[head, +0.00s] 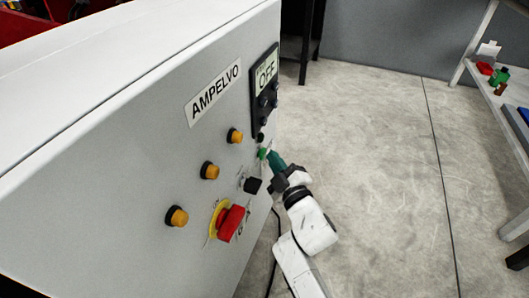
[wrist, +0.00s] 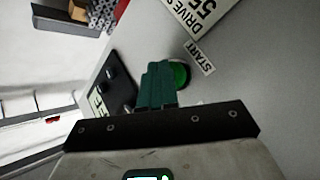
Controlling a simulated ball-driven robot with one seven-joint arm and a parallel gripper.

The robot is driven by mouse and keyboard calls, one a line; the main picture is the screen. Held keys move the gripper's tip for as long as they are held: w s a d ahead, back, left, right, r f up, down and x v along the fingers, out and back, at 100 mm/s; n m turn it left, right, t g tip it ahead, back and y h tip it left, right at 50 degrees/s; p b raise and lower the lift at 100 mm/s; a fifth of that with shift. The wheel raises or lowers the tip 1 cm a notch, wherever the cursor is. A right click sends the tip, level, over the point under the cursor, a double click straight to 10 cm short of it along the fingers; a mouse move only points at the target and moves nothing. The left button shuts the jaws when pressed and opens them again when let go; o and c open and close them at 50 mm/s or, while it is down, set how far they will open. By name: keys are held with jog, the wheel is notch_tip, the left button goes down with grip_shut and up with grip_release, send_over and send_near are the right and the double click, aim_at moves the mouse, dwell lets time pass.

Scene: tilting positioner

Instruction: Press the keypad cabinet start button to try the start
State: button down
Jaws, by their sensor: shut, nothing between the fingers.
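The light grey keypad cabinet (head: 120,150) labelled AMPELVO fills the left of the head view. Its green start button (head: 263,153) is on the front panel below the display, which reads OFF. In the wrist view the round green button (wrist: 181,76) sits beside a START label (wrist: 199,57), partly hidden behind my fingers. My gripper (head: 271,157) has its teal fingers shut and empty, tips right at the button; the fingers also show in the wrist view (wrist: 158,72). Whether the tips touch the button I cannot tell.
On the same panel are several amber buttons (head: 210,171), a black selector knob (head: 253,185) and a red switch (head: 231,222) on a yellow plate, near my wrist. A shelf (head: 497,95) with small coloured parts stands at right. The concrete floor (head: 390,150) between is clear.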

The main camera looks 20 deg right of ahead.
jog(key=shift+s+d, duration=0.35)
jog(key=shift+d, duration=0.05)
jog(key=shift+p, duration=0.3)
jog(key=s+d+p, duration=0.1)
jog(key=d+p, duration=0.1)
jog(key=s+d+p, duration=0.2)
jog(key=p, duration=0.1)
jog(key=shift+d, duration=0.1)
dwell(0.7)
